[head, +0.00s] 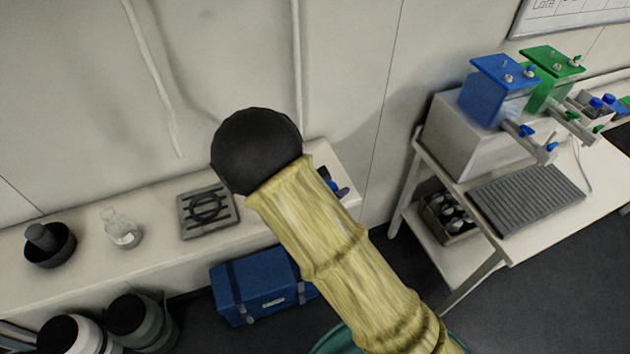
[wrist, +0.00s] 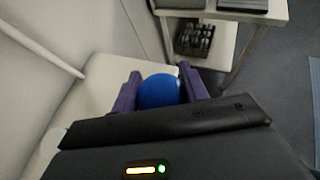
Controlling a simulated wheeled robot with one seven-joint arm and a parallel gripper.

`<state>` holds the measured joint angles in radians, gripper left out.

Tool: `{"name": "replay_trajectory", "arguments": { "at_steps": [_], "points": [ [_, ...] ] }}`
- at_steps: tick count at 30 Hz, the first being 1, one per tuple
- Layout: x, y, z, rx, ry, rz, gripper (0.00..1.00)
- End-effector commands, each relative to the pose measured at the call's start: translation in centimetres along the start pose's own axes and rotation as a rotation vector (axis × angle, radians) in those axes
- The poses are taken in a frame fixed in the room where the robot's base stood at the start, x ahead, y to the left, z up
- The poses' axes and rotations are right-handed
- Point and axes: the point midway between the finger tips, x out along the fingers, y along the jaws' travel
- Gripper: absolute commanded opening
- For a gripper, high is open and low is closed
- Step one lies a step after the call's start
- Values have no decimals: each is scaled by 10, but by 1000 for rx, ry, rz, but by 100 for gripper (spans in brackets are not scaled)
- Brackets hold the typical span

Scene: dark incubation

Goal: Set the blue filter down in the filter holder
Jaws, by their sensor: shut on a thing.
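My gripper (wrist: 160,74) has two purple fingers, one on each side of the round blue filter (wrist: 158,92), and is shut on it in the wrist view. The filter is over or at the right part of the white bench; I cannot tell whether it touches the surface. In the head view my arm hides most of the gripper, and only bits of blue and purple show at the arm's right edge. I cannot identify the filter holder with certainty; it may be hidden behind my arm or under the gripper.
The white bench (head: 160,250) carries a grey slotted square plate (head: 183,222), a glass flask (head: 121,228) and a black bowl (head: 62,257). A blue case (head: 243,290) is on the floor below. A table at right bears blue (head: 490,100) and green (head: 548,82) tanks.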

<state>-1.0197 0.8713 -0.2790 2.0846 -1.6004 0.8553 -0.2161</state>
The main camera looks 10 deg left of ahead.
Motion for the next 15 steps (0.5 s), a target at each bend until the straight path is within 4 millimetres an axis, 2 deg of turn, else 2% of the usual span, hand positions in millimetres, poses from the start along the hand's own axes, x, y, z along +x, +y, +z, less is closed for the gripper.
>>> {"name": "replay_trajectory", "arguments": {
  "at_steps": [10, 14, 15],
  "points": [
    [58, -59, -23, 48, -4, -102, 19],
    [87, -99, -38, 78, -1, -167, 19],
    [97, -115, -44, 89, 1, -191, 19]
  ]
}}
